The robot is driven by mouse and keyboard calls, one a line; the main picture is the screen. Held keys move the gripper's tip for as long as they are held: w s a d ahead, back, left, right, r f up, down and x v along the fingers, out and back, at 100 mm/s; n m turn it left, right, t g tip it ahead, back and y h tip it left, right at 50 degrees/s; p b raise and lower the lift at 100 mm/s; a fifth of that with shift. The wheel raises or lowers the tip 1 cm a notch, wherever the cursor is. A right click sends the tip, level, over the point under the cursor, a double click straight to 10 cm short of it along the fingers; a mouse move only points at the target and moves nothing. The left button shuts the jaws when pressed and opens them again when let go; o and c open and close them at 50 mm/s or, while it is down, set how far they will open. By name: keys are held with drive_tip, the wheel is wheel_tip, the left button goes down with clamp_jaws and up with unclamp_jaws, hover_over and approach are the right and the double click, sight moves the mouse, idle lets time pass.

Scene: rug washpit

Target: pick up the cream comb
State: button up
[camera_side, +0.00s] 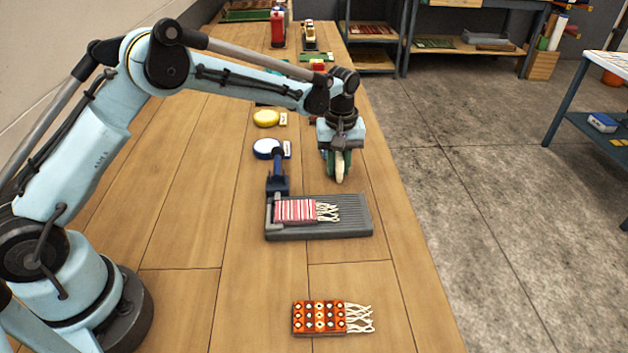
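My gripper (338,165) points down over the right part of the wooden bench, behind the grey board. A narrow upright cream piece (341,168) shows at its fingers, beside dark green parts. It may be the cream comb, but it is too small and too covered to be sure. I cannot tell whether the fingers are closed on it, or whether its lower end touches the bench. No other comb is clearly visible.
A grey ribbed board (350,215) bears a red-and-white striped rug (295,211) with cream fringe, beside a blue clamp (277,178). An orange patterned rug (319,317) lies nearer. White (266,149) and yellow (266,117) round items stand behind. The bench's right edge is close to my gripper.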

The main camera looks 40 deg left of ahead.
sight(340, 156)
clamp_jaws()
drive_tip(key=shift+r, duration=0.2)
drive_tip(key=shift+r, duration=0.3)
drive_tip(key=r, duration=0.3)
drive_tip(key=shift+s+d+r, duration=0.25)
drive_tip(key=shift+d+r, duration=0.15)
drive_tip(key=s+d+r, duration=0.6)
drive_tip(key=d, duration=0.2)
drive_tip(key=shift+s+d+r, duration=0.15)
drive_tip(key=shift+s+d, duration=0.05)
drive_tip(key=shift+d, duration=0.15)
